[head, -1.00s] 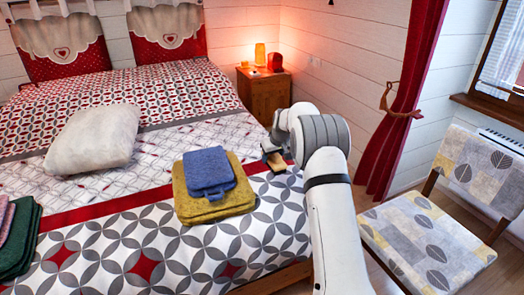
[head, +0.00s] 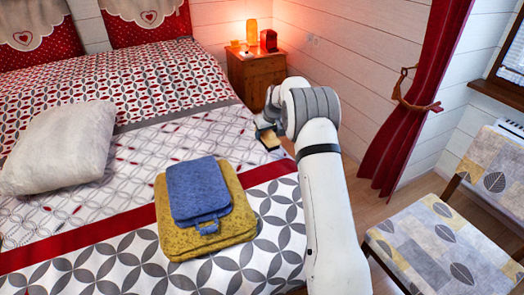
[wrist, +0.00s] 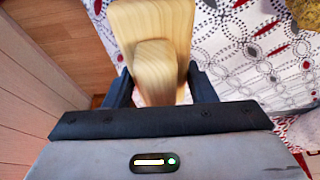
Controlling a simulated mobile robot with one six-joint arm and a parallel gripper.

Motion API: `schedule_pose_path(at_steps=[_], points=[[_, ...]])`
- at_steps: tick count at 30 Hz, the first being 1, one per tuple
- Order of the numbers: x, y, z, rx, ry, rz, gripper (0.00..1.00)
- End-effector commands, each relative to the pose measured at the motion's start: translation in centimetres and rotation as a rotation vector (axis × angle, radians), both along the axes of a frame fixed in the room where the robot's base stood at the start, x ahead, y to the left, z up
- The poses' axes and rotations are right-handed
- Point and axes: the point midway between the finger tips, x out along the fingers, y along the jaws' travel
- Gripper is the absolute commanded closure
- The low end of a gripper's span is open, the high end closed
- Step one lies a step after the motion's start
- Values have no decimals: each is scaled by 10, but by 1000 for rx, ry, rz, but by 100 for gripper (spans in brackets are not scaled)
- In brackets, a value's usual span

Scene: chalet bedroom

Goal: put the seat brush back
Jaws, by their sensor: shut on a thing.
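The seat brush, with a pale wooden body, is held between the dark fingers of my gripper (wrist: 160,88). In the wrist view its light wood grain back and raised block (wrist: 155,52) fill the space between the fingers. In the head view the brush (head: 268,138) shows small, tan and dark, below my gripper (head: 264,126) near the right edge of the bed. My arm hides part of the gripper. The brush's underside is out of sight in the wrist view.
The bed (head: 130,232) fills the left, bearing a white pillow (head: 58,148) and a blue folded item (head: 198,188) on a yellow one (head: 225,235). A wooden nightstand (head: 255,78) with a glowing lamp (head: 251,32) stands behind my gripper. A patterned chair (head: 440,245) is right.

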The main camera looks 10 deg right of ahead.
Motion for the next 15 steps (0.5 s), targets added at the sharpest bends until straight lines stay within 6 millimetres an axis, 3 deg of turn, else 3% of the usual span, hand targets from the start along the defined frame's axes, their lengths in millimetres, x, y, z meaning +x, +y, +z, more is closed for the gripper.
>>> schedule_pose_path(at_steps=[3,8,15], points=[[0,3,-23,-1,3,4,78],[0,6,-38,0,1,8,78],[-1,8,-76,1,2,10,78]])
